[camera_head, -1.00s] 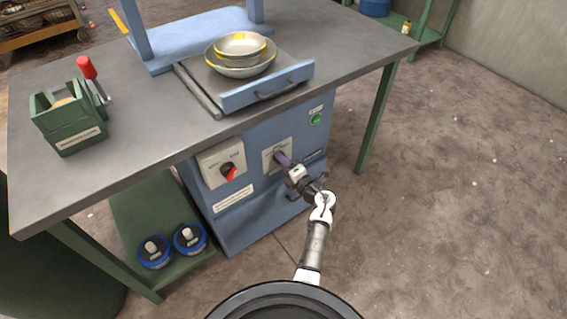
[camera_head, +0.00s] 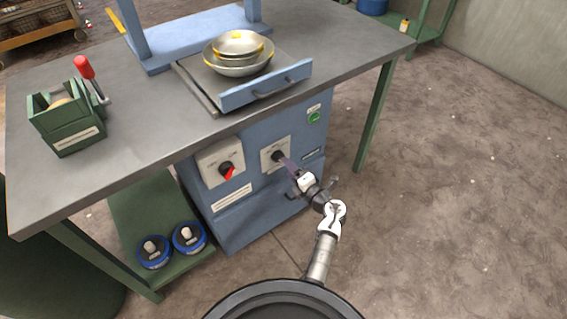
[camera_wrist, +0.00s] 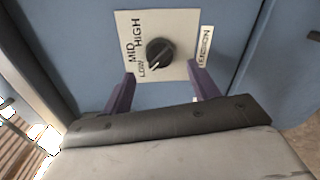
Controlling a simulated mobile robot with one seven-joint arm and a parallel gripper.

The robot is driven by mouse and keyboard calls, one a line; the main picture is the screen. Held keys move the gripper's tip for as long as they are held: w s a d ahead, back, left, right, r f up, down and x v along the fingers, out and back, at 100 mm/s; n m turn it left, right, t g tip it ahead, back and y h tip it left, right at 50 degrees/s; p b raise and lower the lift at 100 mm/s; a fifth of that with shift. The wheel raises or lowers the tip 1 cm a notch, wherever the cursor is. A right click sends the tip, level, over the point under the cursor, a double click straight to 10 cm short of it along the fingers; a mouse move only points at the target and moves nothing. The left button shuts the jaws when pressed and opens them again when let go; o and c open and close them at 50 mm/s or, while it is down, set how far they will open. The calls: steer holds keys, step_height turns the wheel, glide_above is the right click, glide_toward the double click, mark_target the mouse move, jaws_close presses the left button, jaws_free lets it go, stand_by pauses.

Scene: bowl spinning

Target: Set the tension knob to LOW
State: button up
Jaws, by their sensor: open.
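The tension knob (camera_wrist: 160,52) is black and round, on a pale plate marked LOW, MID and HIGH, with a TENSION label (camera_wrist: 205,46) beside it. Its white pointer mark is at its lower left, toward the word LOW. In the head view the knob (camera_head: 278,157) is on the blue cabinet front. My gripper (camera_wrist: 162,76) is open and empty, its purple fingers apart on the near side of the knob, not touching it. In the head view my gripper (camera_head: 288,166) is just in front of the plate.
A second switch with a red pointer (camera_head: 228,172) sits left of the knob, and a green button (camera_head: 314,116) is above right. The grey tabletop (camera_head: 140,120) overhangs the cabinet (camera_head: 262,215). The floor to the right is clear.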

steer(key=v, duration=0.9)
steer(key=shift+r, duration=0.1)
